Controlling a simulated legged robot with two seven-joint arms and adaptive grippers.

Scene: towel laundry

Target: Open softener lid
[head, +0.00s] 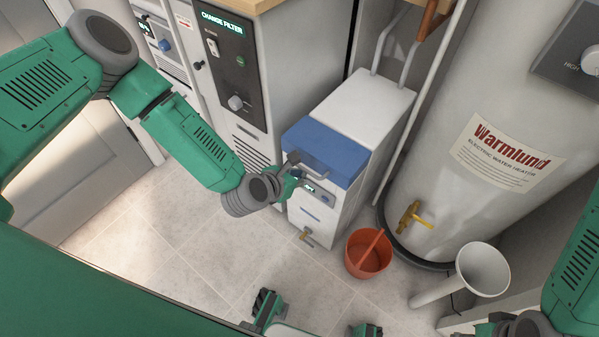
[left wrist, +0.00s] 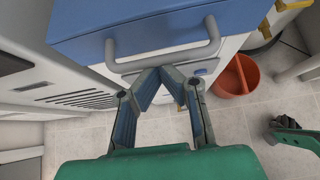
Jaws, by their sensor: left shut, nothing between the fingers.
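The softener is a white box (head: 358,105) with a blue lid (head: 325,150) on its front top. The lid lies closed and carries a grey bar handle (head: 308,163) on its front edge. In the left wrist view the blue lid (left wrist: 165,22) fills the top, with the handle (left wrist: 165,60) across its front. My left gripper (head: 294,172) is at the handle, its fingers shut and empty. In the left wrist view its fingertips (left wrist: 162,72) meet just below the handle bar; I cannot tell whether they touch it.
An orange bucket (head: 368,262) stands on the floor right of the softener. Behind it is a white Warmlund water heater (head: 450,150) with a brass tap (head: 412,216). A grey filter cabinet (head: 290,60) stands left of the softener. A white funnel (head: 483,268) is at right. Tiled floor in front is clear.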

